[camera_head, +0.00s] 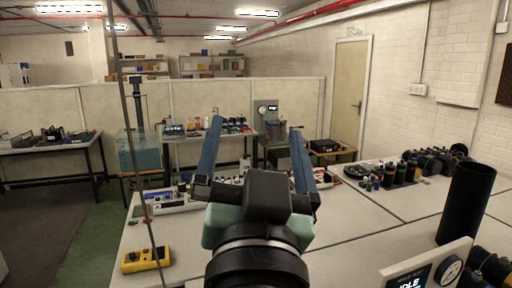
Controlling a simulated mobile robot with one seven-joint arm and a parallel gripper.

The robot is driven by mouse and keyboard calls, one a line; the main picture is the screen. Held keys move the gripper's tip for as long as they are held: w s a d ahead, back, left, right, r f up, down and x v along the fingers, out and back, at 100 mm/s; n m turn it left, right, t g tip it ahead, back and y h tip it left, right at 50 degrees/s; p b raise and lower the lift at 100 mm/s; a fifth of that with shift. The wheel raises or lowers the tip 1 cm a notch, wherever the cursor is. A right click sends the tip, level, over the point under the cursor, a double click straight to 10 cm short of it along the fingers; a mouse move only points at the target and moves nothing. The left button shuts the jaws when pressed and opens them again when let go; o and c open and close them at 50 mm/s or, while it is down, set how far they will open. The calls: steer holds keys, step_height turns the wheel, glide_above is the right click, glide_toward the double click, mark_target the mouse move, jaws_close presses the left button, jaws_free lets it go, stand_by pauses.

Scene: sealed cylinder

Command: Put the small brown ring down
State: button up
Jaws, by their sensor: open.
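My gripper (257,128) is in the middle of the view, with its two blue fingers spread wide apart and pointing away from me over the pale workbench (345,227). Nothing shows between the fingers. I cannot make out the small brown ring anywhere; the wrist and gripper body hide part of the bench behind them.
A yellow meter (146,259) lies at the bench's left. A tall black cylinder (467,203) stands at the right, behind a panel with a dial (428,270). Dark bottles and fittings (405,171) line the bench's far right. Bare bench lies right of my gripper.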

steer(key=s+r+n+t, duration=0.2)
steer(key=s+r+t, duration=0.3)
steer(key=s+r, duration=0.3)
step_height(320, 180, up, 2)
steer(key=shift+s+r+n, duration=0.2)
steer(key=shift+s+n, duration=0.1)
steer(key=shift+s, duration=0.1)
steer(key=shift+a, duration=0.1)
